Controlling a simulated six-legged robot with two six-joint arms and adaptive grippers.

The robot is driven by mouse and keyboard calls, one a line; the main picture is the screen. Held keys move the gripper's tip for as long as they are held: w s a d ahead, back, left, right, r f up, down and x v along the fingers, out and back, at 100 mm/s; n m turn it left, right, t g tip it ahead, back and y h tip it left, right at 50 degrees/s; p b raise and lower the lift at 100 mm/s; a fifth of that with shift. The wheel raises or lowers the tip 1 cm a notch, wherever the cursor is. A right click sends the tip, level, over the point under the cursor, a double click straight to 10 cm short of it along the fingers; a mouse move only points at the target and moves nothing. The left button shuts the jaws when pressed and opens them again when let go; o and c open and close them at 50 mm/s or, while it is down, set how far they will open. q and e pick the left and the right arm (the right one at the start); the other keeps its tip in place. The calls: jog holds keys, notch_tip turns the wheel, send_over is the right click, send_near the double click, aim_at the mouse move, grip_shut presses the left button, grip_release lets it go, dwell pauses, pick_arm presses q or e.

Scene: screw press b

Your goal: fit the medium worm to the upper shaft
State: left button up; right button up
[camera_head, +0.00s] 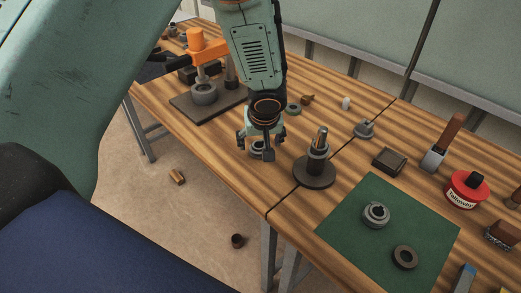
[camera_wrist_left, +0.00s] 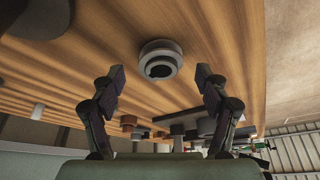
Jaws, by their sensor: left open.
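A grey stepped ring-shaped part (camera_head: 257,153), which may be a worm, stands on the wooden bench and is partly hidden by my left gripper. In the left wrist view the ring part (camera_wrist_left: 160,62) shows a dark bore and lies beyond and between the fingertips. My left gripper (camera_head: 258,143) is open and above it; both fingers of the left gripper (camera_wrist_left: 160,78) look clear of it. A dark stand with an upright shaft (camera_head: 319,150) is just to the right. Another grey collar-like part (camera_head: 376,213) sits on the green mat. I cannot tell which is the medium one. My right gripper is out of view.
A dark ring (camera_head: 405,257) lies on the green mat (camera_head: 350,236). An orange-topped press (camera_head: 205,47) stands at the back left. Small pieces lie behind the gripper.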

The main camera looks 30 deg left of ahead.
pick_arm(q)
jog(key=shift+w+f, duration=0.15)
jog(key=shift+f, duration=0.55)
jog(key=shift+a+f, duration=0.2)
jog(key=shift+f, duration=0.1)
jog(key=shift+w+a+f, duration=0.1)
jog(key=shift+a+f, duration=0.05)
jog(key=shift+a, duration=0.15)
jog(key=shift+w+d, duration=0.1)
jog(key=shift+d, duration=0.05)
jog(key=shift+c, duration=0.5)
jog(key=shift+d, duration=0.15)
jog(key=shift+c, duration=1.4)
jog(key=shift+a, duration=0.25)
jog(key=c, duration=0.4)
jog(key=shift+d, duration=0.15)
jog(key=c, duration=0.5)
jog(key=shift+c, duration=1.4)
